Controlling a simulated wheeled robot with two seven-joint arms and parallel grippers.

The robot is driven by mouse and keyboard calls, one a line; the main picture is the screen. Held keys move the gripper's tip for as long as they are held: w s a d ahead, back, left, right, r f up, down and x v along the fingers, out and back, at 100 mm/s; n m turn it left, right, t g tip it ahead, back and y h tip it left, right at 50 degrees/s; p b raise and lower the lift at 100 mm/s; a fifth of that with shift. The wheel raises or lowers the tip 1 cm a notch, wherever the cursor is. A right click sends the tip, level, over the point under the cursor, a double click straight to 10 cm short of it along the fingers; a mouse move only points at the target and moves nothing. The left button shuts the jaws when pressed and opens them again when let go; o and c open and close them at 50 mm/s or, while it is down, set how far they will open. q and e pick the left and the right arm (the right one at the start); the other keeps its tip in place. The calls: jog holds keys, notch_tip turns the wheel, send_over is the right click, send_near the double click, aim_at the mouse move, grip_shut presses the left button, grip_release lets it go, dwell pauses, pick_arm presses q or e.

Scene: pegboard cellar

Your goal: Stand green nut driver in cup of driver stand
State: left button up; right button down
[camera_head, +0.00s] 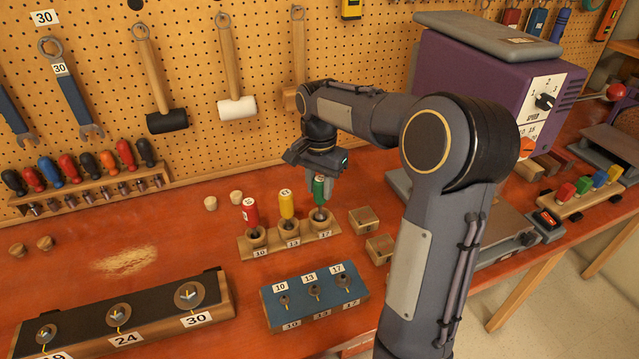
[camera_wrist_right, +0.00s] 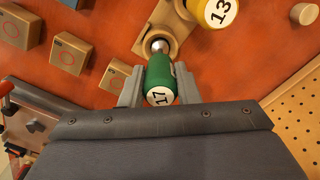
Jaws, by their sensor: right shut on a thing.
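The green nut driver (camera_head: 319,189) is upright, its handle between the fingers of my right gripper (camera_head: 324,184), which is shut on it. In the right wrist view the green nut driver (camera_wrist_right: 159,77) has a 17 on its end cap, and its metal shaft points at the cup marked 17. The shaft tip seems to be at or in that cup's mouth; how deep is unclear. The wooden driver stand (camera_head: 287,243) has cups marked 10, 13 and 17. A red driver (camera_head: 249,211) stands in cup 10 and a yellow driver (camera_head: 287,204) in cup 13. My left gripper is not in view.
A blue-topped block (camera_head: 313,293) with several studs lies in front of the stand. Small wooden blocks (camera_head: 364,219) sit right of it. A purple machine (camera_head: 490,85) stands at the right.

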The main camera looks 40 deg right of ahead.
jog(key=shift+f+b, duration=0.35)
jog(key=shift+f, duration=0.35)
jog(key=c, duration=1)
grip_release()
jog(key=shift+r, duration=0.1)
notch_tip(320, 180, up, 10)
jog(key=p, duration=0.9)
